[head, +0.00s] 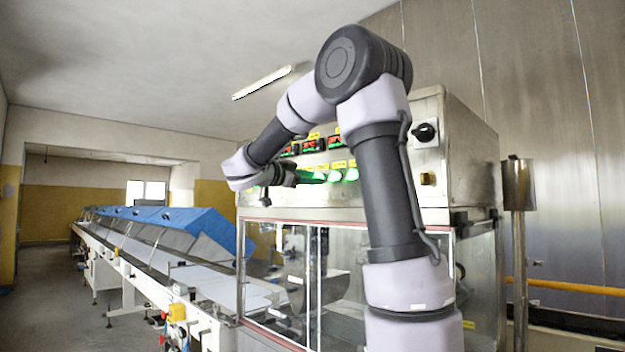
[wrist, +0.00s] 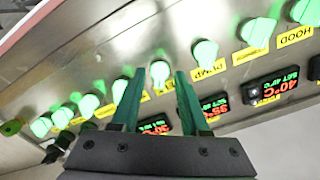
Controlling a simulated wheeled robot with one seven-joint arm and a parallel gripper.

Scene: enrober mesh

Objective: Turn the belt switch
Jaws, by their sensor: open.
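The steel control panel (head: 440,160) has a row of green-lit switches; some show right of my gripper (head: 285,178) in the head view. In the wrist view the row runs diagonally, with displays and yellow labels beside it. My gripper (wrist: 156,75) is open, its two fingers pointing at the panel. One green-lit switch (wrist: 160,73) appears between the fingertips; I cannot tell whether they touch it. Its label is partly hidden. Another lit switch (wrist: 120,90) is close beside the left finger. The labels PUMP (wrist: 210,70) and HOOD (wrist: 294,36) are readable; no belt label is readable.
A black rotary switch (head: 425,132) is at the panel's right. Glazed doors (head: 280,275) are below the panel. A long conveyor (head: 165,260) with blue covers runs off to the left. A steel post (head: 517,230) stands at the right.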

